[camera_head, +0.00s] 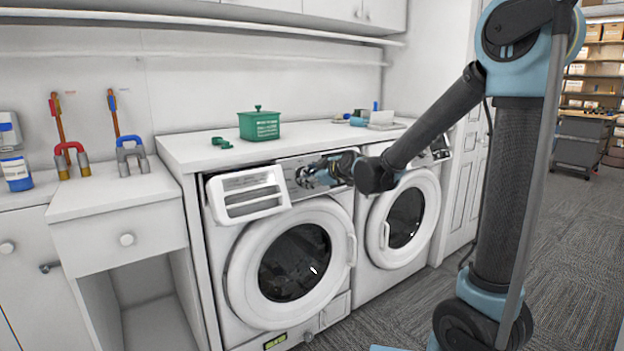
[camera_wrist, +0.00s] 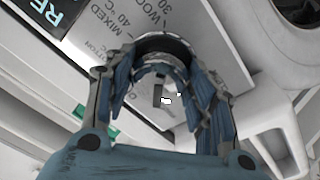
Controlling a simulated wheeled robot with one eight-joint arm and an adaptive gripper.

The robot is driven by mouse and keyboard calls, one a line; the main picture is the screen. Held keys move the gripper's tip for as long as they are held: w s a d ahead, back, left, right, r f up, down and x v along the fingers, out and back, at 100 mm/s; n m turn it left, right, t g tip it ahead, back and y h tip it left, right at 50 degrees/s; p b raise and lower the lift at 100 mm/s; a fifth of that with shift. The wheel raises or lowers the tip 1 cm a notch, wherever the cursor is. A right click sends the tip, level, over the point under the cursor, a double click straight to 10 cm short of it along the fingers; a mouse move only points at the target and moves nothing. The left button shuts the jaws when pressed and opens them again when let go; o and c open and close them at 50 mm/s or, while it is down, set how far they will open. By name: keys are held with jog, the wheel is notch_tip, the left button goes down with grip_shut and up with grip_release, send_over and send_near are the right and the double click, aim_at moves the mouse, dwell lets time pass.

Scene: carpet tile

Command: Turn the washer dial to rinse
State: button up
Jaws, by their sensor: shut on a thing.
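The washer (camera_head: 228,250) on the left has a slanted control panel (camera_head: 292,163) along its top front. My gripper (camera_head: 316,174) is at that panel, to the right of the pulled-out white drawer. In the wrist view, my gripper (camera_wrist: 163,72) is closed around the pale round dial (camera_wrist: 150,90), with blue-grey fingers on both sides. A dark mark shows on the dial's face. Printed words such as MIXED, WOOL and 40°C show on the panel (camera_wrist: 112,25) beyond the fingers. The rinse label cannot be made out. In the head view the dial is hidden behind my gripper.
The white detergent drawer (camera_head: 247,194) juts out left of my gripper. The round washer door (camera_head: 240,270) is below it. A second machine (camera_head: 377,248) stands to the right. A green box (camera_head: 259,125) is on the countertop (camera_head: 192,153). Carpet floor is free at the right.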

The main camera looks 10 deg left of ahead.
jog(key=o, duration=1.1)
jog(key=shift+w, duration=0.1)
jog(key=shift+d, duration=0.1)
jog(key=shift+v, duration=5.95)
jog(key=shift+f, duration=0.1)
